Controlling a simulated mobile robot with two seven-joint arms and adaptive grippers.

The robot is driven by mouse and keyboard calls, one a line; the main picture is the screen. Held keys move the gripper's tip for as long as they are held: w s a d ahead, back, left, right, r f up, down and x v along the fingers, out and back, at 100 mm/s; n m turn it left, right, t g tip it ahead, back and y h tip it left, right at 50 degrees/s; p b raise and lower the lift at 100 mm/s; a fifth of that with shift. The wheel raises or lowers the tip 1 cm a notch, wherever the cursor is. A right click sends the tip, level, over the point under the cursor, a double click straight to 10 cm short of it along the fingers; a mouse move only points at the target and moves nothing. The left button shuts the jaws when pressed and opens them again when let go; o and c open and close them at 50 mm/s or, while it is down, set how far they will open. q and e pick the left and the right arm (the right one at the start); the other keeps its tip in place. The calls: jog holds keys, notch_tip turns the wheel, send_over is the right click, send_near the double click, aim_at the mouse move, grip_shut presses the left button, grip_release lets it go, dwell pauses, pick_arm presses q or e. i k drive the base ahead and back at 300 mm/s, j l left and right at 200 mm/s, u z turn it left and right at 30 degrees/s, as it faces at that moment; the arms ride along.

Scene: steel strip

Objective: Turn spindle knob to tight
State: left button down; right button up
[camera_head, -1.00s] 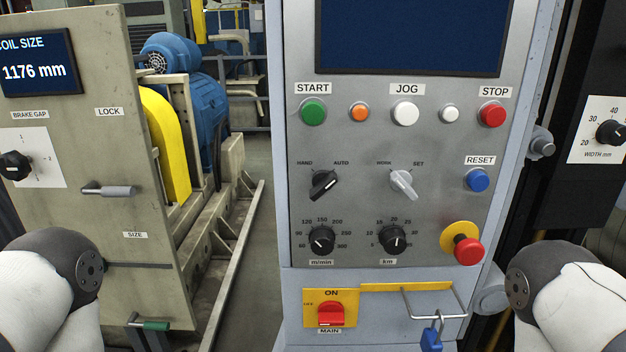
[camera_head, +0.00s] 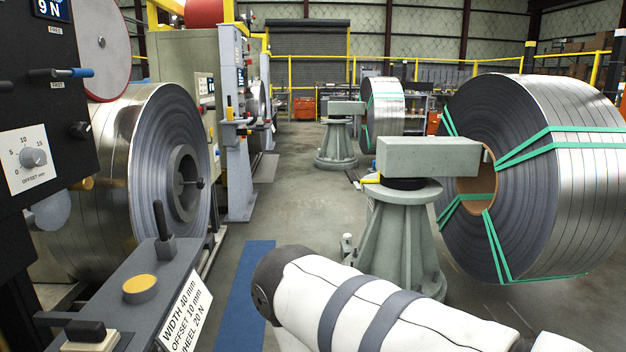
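No knob with a readable "spindle" or "tight" label shows. Neither gripper is in view; a white and grey link of my own arm crosses the bottom right.
A grey bar (camera_head: 135,318) with a black lever, a yellow button and a width and offset label stands in the left foreground. A grey pedestal (camera_head: 405,240) and a green-strapped coil (camera_head: 535,150) stand at the right. The floor (camera_head: 285,200) between is open, with a blue mat (camera_head: 243,290).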

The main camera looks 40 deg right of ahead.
aim_at(201, 183)
jog(key=z, duration=1.45)
jog(key=i+l, duration=0.1)
jog(key=i, duration=0.85)
jog(key=i+l+u, duration=0.1)
jog(key=i, duration=0.8)
jog(key=i+j+u, duration=0.2)
jog(key=i, duration=1)
jog(key=i+l+u, duration=0.25)
jog(key=i, duration=1)
jog(key=i+l, duration=0.2)
jog(key=i, duration=0.3)
jog(key=i+l, duration=0.2)
jog(key=i, duration=0.3)
jog(key=i+l, duration=0.2)
jog(key=i, duration=0.3)
jog(key=i+l, duration=0.2)
jog(key=i, duration=0.3)
jog(key=l+z, duration=0.05)
